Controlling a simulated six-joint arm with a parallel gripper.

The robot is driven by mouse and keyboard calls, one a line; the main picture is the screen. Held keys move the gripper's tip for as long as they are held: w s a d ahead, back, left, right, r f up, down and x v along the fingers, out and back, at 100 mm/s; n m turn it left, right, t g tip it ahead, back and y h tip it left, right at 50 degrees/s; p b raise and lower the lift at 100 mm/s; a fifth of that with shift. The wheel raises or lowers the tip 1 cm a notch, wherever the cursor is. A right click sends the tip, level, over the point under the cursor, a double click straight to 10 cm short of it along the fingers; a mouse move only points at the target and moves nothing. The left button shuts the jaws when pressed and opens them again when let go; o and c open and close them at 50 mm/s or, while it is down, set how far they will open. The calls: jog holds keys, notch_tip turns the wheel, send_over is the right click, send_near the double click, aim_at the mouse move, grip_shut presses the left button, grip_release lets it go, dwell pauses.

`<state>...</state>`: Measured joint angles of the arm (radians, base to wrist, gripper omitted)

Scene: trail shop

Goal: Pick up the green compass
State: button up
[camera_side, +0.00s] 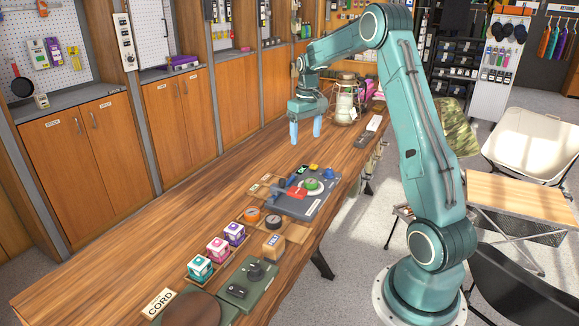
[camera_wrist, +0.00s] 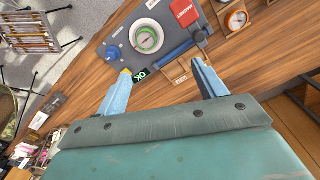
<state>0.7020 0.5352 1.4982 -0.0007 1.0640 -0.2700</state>
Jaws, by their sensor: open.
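A round green piece, which looks like the green compass (camera_side: 312,185), sits on a pale round seat on a grey device (camera_side: 325,201). In the wrist view the green compass (camera_wrist: 147,39) shows as a green ring around a pale face, lying flat on the grey device (camera_wrist: 176,48). My gripper (camera_side: 305,132) is open and empty above the wooden bench, behind the device in the side view. In the wrist view my gripper's fingers (camera_wrist: 162,70) are spread wide, with the device beyond the tips and the compass outside the jaws.
The device carries a red block (camera_wrist: 184,12), a blue knob (camera_wrist: 112,53) and a blue handle (camera_wrist: 180,50). An orange-rimmed compass (camera_wrist: 237,20) lies in a wooden tray nearby. Several boxed cubes (camera_side: 217,248) and a lantern (camera_side: 345,105) stand on the bench. Bare wood lies under my gripper.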

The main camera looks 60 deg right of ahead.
jog(key=d+f, duration=0.2)
jog(key=d, duration=0.1)
jog(key=d+f, duration=0.1)
jog(key=f, duration=0.1)
jog(key=shift+s+d, duration=0.15)
jog(key=shift+s, duration=0.2)
send_over(311, 180)
jog(key=shift+d+f, duration=0.2)
jog(key=shift+f, duration=4)
jog(key=shift+a+f, duration=0.2)
jog(key=shift+f, duration=2.4)
jog(key=c, duration=1.1)
